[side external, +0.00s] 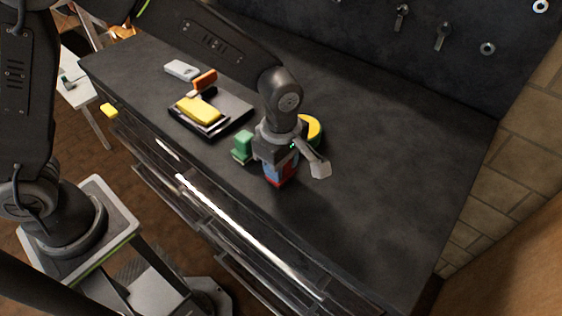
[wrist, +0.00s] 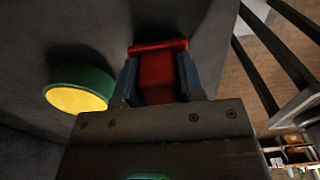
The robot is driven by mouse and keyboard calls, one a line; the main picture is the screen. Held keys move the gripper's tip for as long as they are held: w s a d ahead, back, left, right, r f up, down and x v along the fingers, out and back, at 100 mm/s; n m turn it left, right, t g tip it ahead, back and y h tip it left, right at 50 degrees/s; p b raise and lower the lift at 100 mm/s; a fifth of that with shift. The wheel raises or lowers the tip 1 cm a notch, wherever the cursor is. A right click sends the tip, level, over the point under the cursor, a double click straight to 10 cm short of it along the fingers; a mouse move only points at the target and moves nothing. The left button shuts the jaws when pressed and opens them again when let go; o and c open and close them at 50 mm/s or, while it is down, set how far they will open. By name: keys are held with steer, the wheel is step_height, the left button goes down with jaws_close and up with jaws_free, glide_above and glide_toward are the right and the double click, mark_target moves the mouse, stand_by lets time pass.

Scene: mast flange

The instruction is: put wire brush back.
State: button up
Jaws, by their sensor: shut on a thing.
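My gripper (side external: 279,176) points down over the dark worktop and is shut on a red object (wrist: 157,75). In the wrist view its blue fingers (wrist: 188,77) press on both sides of the red body, and a wider red end shows beyond them. In the side view only a little red shows low between the fingers, and I cannot tell whether it touches the worktop. I cannot tell for sure which thing is the wire brush. An orange-and-black tool (side external: 204,80) lies by a black tray (side external: 237,117) at the back left.
A yellow block (side external: 199,110) lies on the tray. A green block (side external: 243,145) stands close left of my gripper. A round green-and-yellow thing (side external: 314,128) is close behind it. A grey item (side external: 182,70) lies at the far left. The worktop's right side is clear.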

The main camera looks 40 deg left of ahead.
steer(key=shift+f, duration=0.1)
steer(key=o, duration=1)
steer(key=shift+f, duration=0.1)
steer(key=shift+c, duration=0.2)
step_height(320, 180, up, 12)
steer(key=shift+r, duration=0.25)
steer(key=s+a+r+m+t, duration=0.2)
steer(key=s+a+m, duration=0.5)
steer(key=a+m, duration=0.1)
steer(key=s+a+r+m+t, duration=0.3)
steer(key=s+a+m, duration=0.4)
steer(key=a+m, duration=0.2)
steer(key=shift+s+r+m+t, duration=0.15)
steer(key=shift+s+m+t, duration=0.15)
steer(key=shift+m, duration=0.2)
